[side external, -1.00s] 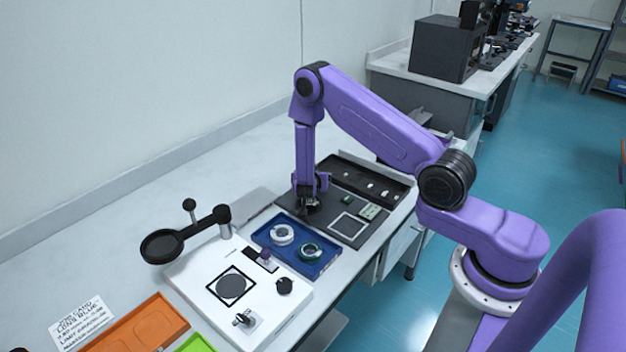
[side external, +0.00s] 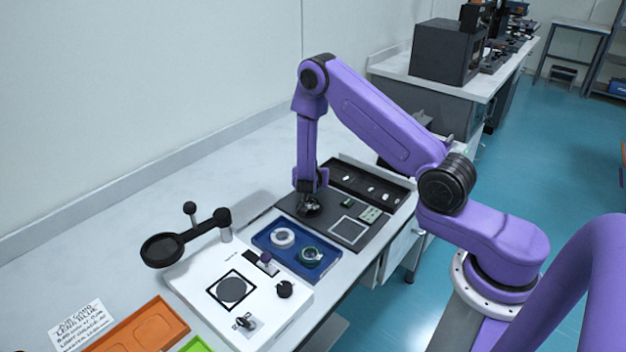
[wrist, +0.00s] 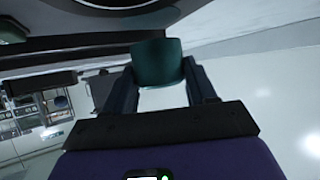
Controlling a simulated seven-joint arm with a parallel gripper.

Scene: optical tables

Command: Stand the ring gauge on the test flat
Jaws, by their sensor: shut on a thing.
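My gripper (side external: 309,203) is low over the dark mat behind the blue tray. In the wrist view its fingers (wrist: 160,82) are shut on a dark teal, round-sided piece (wrist: 158,62), probably the ring gauge seen edge-on. Its full shape is hidden, and in the side view I cannot make it out clearly. I cannot tell whether it touches the mat. A grey disc (side external: 231,289) inside a black square outline on the white plate is probably the test flat. Nothing stands on it.
The blue tray (side external: 268,243) holds a white ring (side external: 283,237) and a dark teal ring (side external: 310,255). The white plate (side external: 200,270) carries a black knob (side external: 284,289) and small fittings. A black-rimmed magnifier (side external: 163,249) reaches over its back edge. An orange tray (side external: 150,327) lies front left.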

